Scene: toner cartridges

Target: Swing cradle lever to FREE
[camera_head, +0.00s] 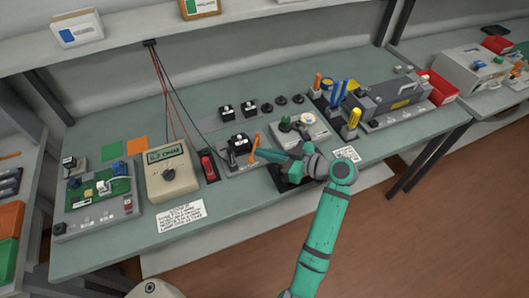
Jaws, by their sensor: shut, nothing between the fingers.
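A small orange lever (254,141) stands up at the right side of a grey fixture (236,168) near the middle of the bench. A black block (240,146) sits in this fixture, left of the lever. My gripper (261,153) is shut and empty, its teal fingers pointing left. Its tips are close to the lower part of the lever; I cannot tell whether they touch. Any FREE marking is too small to read, and part of the fixture's right side is hidden by my gripper.
A red switch (208,166) and a beige meter (171,174) stand to the left. A grey box with knobs (301,130) is just behind my gripper. A grey cartridge-like unit (388,98) and upright tools (341,92) are further right. The front left bench edge is fairly clear.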

